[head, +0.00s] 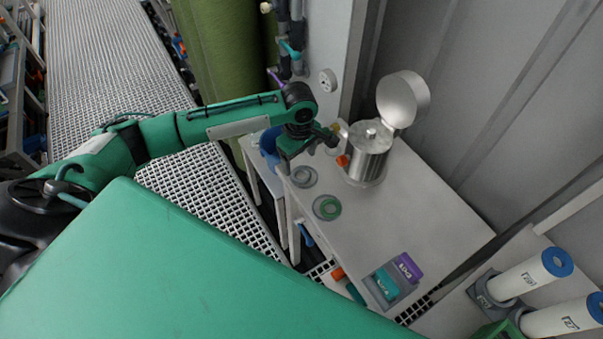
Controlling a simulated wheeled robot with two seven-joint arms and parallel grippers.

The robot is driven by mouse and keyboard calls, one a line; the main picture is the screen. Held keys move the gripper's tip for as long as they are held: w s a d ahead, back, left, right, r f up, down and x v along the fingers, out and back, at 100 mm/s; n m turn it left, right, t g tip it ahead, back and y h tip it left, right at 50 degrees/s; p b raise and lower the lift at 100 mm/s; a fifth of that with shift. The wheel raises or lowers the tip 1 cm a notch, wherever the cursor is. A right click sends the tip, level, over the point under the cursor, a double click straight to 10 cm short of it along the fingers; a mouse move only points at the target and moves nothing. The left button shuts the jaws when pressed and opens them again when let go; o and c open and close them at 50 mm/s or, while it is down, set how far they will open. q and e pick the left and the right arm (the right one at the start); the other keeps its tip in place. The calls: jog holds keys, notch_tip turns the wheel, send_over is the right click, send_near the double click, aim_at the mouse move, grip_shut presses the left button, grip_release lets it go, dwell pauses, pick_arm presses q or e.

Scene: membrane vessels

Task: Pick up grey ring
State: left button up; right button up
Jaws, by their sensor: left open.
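A grey ring (304,177) lies flat on the white table (420,200), near its far left edge. A second ring, green on a dark grey base (327,207), lies a little nearer to me. My left gripper (284,166) hangs from the green arm at the table's left edge, just up and left of the grey ring. It is open and appears empty; its fingertips are small and partly dark. I cannot tell its exact height above the table. My right gripper does not show.
A steel vessel (369,157) with its round lid (403,99) raised stands right of my left gripper. Purple and teal blocks (407,266) sit at the table's near edge. White cylinders with blue ends (530,277) lie at the lower right. The table's middle is clear.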

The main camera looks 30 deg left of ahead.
aim_at(301, 176)
pick_arm(q)
notch_tip(301, 176, down, 5)
jog(key=shift+d+r+p, duration=0.1)
jog(key=shift+d+p, duration=0.05)
jog(key=shift+p, duration=0.7)
jog(key=shift+f, duration=0.45)
jog(key=shift+c, duration=0.2)
jog(key=c, duration=1)
